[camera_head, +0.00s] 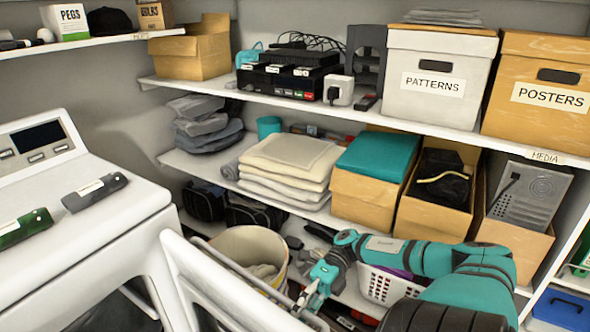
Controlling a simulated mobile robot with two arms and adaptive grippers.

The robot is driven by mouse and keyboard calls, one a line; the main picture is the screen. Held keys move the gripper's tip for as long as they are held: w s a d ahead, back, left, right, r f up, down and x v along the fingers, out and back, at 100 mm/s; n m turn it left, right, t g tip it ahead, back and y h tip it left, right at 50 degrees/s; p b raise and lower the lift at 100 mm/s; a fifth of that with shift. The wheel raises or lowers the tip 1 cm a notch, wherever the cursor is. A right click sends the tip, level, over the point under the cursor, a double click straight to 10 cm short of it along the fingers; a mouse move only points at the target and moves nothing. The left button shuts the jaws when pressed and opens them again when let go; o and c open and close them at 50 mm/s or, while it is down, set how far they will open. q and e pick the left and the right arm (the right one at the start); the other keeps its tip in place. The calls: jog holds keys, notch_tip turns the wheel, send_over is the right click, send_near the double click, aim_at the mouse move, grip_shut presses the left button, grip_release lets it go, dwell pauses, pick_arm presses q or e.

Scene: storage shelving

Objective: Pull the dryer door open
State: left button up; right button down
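The white dryer (125,240) stands at the left, its front facing right. Its white door (215,278) stands swung out from the body, with a gap between the two, so it is partly open. The lower part of the door is cut off by the picture's bottom edge. My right arm reaches in from the lower right. My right gripper (308,299) is at the far right edge of the door, close to its rim. Its fingertips are small, and I cannot tell whether they touch or grip the door. My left gripper is not in view.
A beige bin (250,247) stands just behind the door. A white basket (385,287) is behind my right arm. Shelves with boxes and folded cloths (287,166) fill the back. A grey device (95,192) and a green one (24,228) lie on the dryer.

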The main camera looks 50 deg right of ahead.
jog(key=shift+w+r, duration=0.1)
jog(key=shift+r, duration=0.2)
jog(key=c, duration=1.2)
grip_release()
jog(key=shift+a+f, duration=0.1)
jog(key=shift+a, duration=0.05)
jog(key=d, duration=0.4)
jog(key=d+r, duration=0.1)
jog(key=d, duration=0.3)
jog(key=d+r, duration=0.1)
jog(key=d, duration=0.3)
jog(key=shift+s+r, duration=0.1)
jog(key=shift+s, duration=0.2)
